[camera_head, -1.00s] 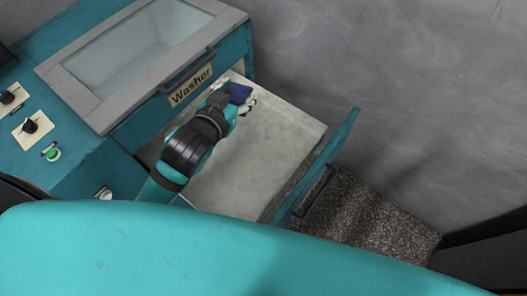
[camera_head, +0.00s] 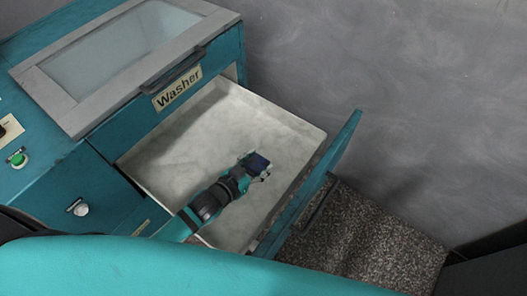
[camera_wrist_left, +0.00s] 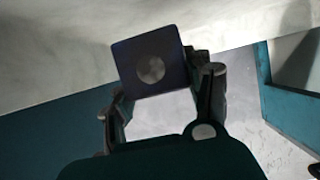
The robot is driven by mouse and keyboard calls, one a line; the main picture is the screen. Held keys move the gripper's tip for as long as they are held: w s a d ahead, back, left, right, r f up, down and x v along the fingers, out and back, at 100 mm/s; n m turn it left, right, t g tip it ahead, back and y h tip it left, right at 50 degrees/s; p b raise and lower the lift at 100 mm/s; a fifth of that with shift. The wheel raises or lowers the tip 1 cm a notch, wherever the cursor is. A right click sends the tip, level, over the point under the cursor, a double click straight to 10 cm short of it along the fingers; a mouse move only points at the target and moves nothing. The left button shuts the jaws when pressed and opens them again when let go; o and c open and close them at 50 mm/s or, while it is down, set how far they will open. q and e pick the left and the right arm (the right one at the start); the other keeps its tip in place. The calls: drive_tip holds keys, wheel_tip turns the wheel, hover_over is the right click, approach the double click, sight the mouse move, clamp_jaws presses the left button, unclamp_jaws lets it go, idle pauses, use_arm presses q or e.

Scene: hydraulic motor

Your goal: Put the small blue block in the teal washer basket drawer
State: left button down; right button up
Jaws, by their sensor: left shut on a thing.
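The small blue block (camera_head: 257,162) is dark blue with a round grey spot on one face, which shows in the left wrist view (camera_wrist_left: 150,70). My left gripper (camera_head: 250,172) is shut on it, with a finger on either side in the left wrist view (camera_wrist_left: 160,98). The teal washer basket drawer (camera_head: 296,131) is pulled open below the "Washer" label. In the head view the block and gripper are over the pale drawer interior. Whether the block touches the drawer floor cannot be told. My right gripper is not in view.
The washer's grey-framed glass lid (camera_head: 120,55) with its dark handle is closed above the drawer. The drawer's teal front panel (camera_head: 318,180) stands to the right. A green button (camera_head: 18,159) and knob (camera_head: 80,208) are at left. The rest of the drawer interior is clear.

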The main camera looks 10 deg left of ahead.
use_arm(q)
drive_tip(key=w, duration=0.5)
drive_tip(key=w+d, duration=0.1)
drive_tip(key=w, duration=0.1)
drive_tip(key=shift+w+f, duration=0.25)
drive_tip(key=shift+w, duration=0.05)
drive_tip(key=shift+w+d, duration=0.1)
drive_tip(key=shift+w, duration=0.2)
wheel_tip(320, 180, down, 3)
drive_tip(key=shift+r+b, duration=0.1)
drive_tip(key=shift+b, duration=0.25)
drive_tip(key=shift+f, duration=0.35)
drive_tip(key=shift+w, duration=0.1)
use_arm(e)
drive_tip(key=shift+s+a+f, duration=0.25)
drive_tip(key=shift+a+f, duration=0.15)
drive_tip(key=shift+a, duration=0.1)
use_arm(q)
drive_tip(key=shift+f, duration=0.15)
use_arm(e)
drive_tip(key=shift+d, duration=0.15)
use_arm(q)
drive_tip(key=c, duration=0.5)
unclamp_jaws()
drive_tip(key=shift+f, duration=0.1)
drive_tip(key=shift+c, duration=0.2)
